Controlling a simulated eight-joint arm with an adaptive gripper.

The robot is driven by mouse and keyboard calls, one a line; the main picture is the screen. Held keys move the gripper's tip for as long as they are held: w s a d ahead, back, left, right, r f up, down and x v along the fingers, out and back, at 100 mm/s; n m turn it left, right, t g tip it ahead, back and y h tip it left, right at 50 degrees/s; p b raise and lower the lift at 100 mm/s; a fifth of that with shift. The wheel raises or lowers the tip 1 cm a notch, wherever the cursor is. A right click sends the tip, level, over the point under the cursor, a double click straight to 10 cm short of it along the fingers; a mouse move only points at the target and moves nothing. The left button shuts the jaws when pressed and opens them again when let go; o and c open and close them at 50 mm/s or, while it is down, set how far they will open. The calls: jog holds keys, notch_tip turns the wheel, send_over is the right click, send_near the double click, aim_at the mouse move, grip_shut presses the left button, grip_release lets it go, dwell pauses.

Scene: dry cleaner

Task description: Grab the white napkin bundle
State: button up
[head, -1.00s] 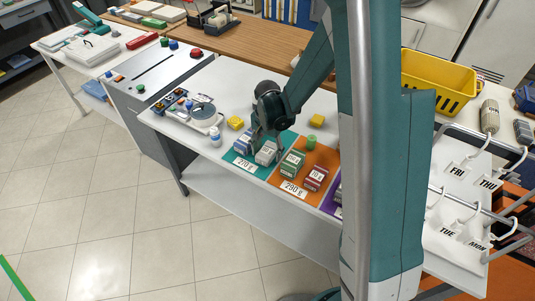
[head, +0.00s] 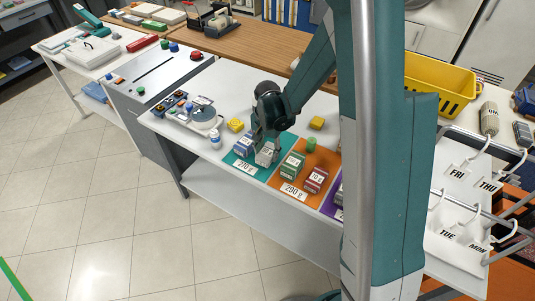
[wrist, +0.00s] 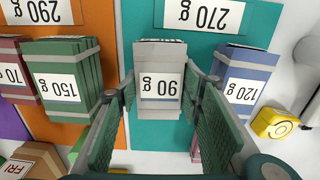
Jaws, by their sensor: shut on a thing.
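The white napkin bundle (head: 265,156), labelled 90 g, stands on the teal mat (head: 246,161) in the head view. In the wrist view the white bundle (wrist: 160,108) is between the two green finger pads. My gripper (wrist: 163,84) is shut on it, with one finger on each side. In the head view my gripper (head: 266,147) reaches down from above onto the bundle. Whether the bundle is clear of the mat cannot be told.
A blue 120 g bundle (wrist: 247,84) stands close beside my finger. A green 150 g bundle (wrist: 62,86) and a red bundle (head: 316,178) stand on the orange mat (head: 299,173). A yellow object (wrist: 275,122) lies beyond the blue bundle.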

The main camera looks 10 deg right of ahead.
aim_at(268, 151)
jog(key=shift+r+p, duration=0.6)
jog(key=shift+r, duration=4.05)
